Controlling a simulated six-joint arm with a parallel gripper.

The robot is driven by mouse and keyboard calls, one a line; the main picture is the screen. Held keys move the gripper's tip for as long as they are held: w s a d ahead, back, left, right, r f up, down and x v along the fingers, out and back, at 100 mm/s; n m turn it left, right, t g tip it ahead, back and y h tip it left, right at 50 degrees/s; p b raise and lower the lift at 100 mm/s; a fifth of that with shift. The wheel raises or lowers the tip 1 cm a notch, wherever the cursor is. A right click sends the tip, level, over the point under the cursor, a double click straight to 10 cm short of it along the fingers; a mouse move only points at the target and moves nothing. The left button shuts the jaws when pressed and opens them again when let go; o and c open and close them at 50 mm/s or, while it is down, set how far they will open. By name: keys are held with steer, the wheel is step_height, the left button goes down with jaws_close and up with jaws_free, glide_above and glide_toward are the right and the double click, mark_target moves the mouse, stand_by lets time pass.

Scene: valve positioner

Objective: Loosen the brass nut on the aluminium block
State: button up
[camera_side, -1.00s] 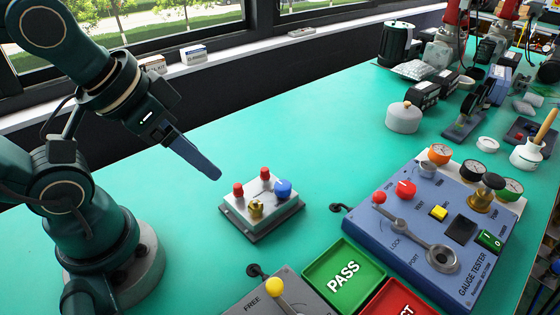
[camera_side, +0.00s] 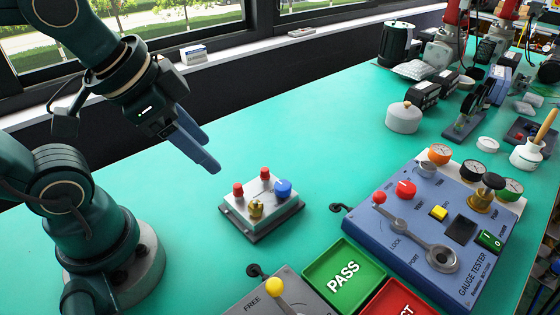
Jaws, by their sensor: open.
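The aluminium block (camera_side: 242,216) sits on a dark base plate on the green table, in the middle of the side view. The brass nut (camera_side: 256,209) is on its front face side, near two red caps (camera_side: 238,189) and a blue knob (camera_side: 283,188). My gripper (camera_side: 212,155) hangs above and to the left of the block, clear of it, tilted down to the right. Its two blue fingers are apart with nothing between them.
A blue gauge tester (camera_side: 385,238) with gauges and a lever stands to the right. A green PASS tray (camera_side: 343,277), a red tray (camera_side: 400,298) and a grey panel with a yellow-knobbed lever (camera_side: 275,287) lie in front. The table behind the block is clear.

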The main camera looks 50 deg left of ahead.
steer(key=w+d+f+m+g, duration=0.1)
steer(key=w+f+m+g, duration=0.1)
steer(key=w+m+g, duration=0.3)
steer(key=m, duration=0.3)
glide_above(252, 203)
step_height(252, 203, down, 4)
steer(key=shift+w, duration=0.15)
step_height(252, 203, down, 2)
steer(key=shift+f, duration=2.1)
jaws_close()
